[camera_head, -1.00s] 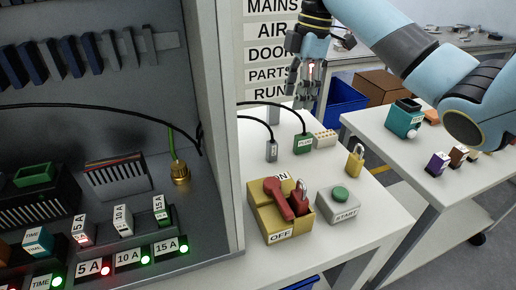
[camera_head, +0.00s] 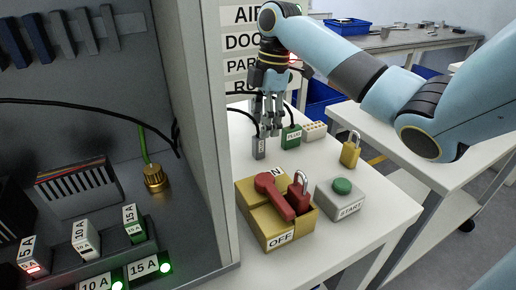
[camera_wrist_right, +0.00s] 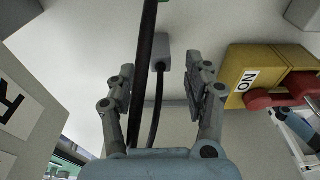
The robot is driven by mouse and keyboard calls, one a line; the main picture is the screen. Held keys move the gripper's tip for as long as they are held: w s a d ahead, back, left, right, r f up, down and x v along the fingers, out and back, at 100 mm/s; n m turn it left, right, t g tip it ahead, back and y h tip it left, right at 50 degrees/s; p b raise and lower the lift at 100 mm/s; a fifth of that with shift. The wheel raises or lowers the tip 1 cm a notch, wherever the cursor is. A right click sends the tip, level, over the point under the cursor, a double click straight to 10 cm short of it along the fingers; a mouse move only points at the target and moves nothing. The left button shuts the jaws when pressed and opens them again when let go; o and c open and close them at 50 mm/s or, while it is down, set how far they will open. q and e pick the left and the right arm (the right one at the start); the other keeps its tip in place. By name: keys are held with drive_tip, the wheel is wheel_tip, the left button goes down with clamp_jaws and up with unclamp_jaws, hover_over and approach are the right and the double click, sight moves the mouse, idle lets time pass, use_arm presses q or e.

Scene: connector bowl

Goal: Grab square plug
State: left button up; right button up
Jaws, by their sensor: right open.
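A small grey block-shaped plug (camera_head: 258,148) with a label and a black cable stands on the white table beside the cabinet. A larger green plug (camera_head: 291,138) with a white label and its own cable stands just to its right. Which one is the square plug, I cannot tell for certain. My right gripper (camera_head: 268,128) is open and empty, pointing down just above and behind the two plugs. In the right wrist view, the open fingers (camera_wrist_right: 160,82) flank dark cables, with the grey plug (camera_wrist_right: 178,48) beyond and between the tips. My left gripper is not in view.
A yellow switch box (camera_head: 273,231) with a red lever and red padlock stands in front. A START button box (camera_head: 341,199), a brass padlock (camera_head: 350,152) and a pale studded block (camera_head: 314,130) stand to the right. The cabinet wall (camera_head: 198,120) rises close on the left.

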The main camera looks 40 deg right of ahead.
sight(259, 140)
drive_tip(key=f, duration=0.2)
drive_tip(key=a+f, duration=0.1)
drive_tip(key=f, duration=0.2)
drive_tip(key=shift+w+a, duration=0.15)
clamp_jaws()
